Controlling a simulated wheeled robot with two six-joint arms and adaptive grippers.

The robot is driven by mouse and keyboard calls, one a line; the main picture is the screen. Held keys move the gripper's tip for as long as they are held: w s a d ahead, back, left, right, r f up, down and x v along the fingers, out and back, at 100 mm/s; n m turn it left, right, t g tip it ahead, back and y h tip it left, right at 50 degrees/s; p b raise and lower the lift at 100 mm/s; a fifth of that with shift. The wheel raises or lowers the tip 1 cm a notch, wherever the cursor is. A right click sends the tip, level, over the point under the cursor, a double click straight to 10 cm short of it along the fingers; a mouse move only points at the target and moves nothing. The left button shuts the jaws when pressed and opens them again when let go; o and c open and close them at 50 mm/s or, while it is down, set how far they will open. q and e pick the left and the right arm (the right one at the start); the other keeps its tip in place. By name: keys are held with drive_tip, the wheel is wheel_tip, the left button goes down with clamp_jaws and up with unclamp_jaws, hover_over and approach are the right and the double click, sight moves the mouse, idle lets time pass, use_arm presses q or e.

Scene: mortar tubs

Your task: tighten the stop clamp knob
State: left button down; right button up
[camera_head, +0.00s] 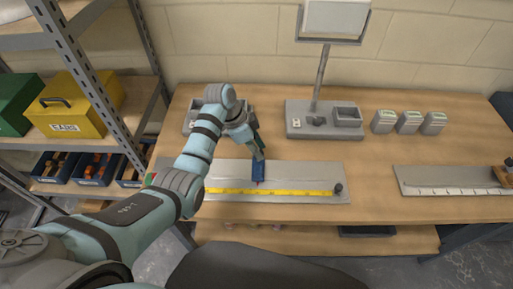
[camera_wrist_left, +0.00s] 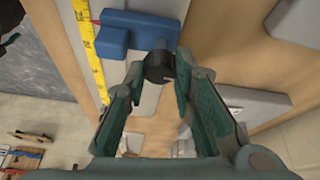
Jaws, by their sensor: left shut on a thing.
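The blue stop clamp (camera_head: 258,172) sits on a grey plate (camera_head: 225,172) beside a yellow measuring scale (camera_head: 285,192). In the left wrist view the stop clamp (camera_wrist_left: 126,36) has a small red pointer over the edge of the scale (camera_wrist_left: 92,62). Its black round knob (camera_wrist_left: 158,69) sticks out from the clamp toward my gripper. My left gripper (camera_head: 255,146) reaches down to the clamp from behind. In the wrist view my left gripper (camera_wrist_left: 160,72) has its fingertips on both sides of the knob, shut on it. My right gripper is not in view.
A dark round piece (camera_head: 338,187) stands at the plate's right end. Behind are a grey stand (camera_head: 320,133) and several small grey boxes (camera_head: 408,122). Another ruled plate (camera_head: 455,190) lies at right. Shelving (camera_head: 75,60) stands at left. The table between the plates is clear.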

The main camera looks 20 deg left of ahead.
use_arm(q)
drive_tip(key=shift+w+m+g+b, duration=0.1)
drive_tip(key=shift+m+g+b, duration=0.3)
drive_tip(key=shift+m, duration=0.7)
drive_tip(key=shift+w+f+m+g+b, duration=0.15)
drive_tip(key=shift+m+g+b, duration=0.35)
drive_tip(key=shift+m, duration=0.3)
drive_tip(key=m+g+b, duration=0.1)
drive_tip(key=m+b, duration=0.2)
drive_tip(key=b, duration=0.3)
drive_tip(key=m+g+b, duration=0.1)
drive_tip(key=m+b, duration=0.3)
drive_tip(key=b, duration=0.1)
drive_tip(key=shift+d+f+y+b, duration=0.1)
drive_tip(key=shift+f+y+b, duration=0.1)
drive_tip(key=shift+y+b, duration=0.2)
drive_tip(key=shift+r+m+g+b, duration=0.3)
drive_tip(key=shift+m+b, duration=0.2)
drive_tip(key=shift+b, duration=0.45)
drive_tip(key=c, duration=1.4)
unclamp_jaws()
drive_tip(key=shift+o, duration=0.2)
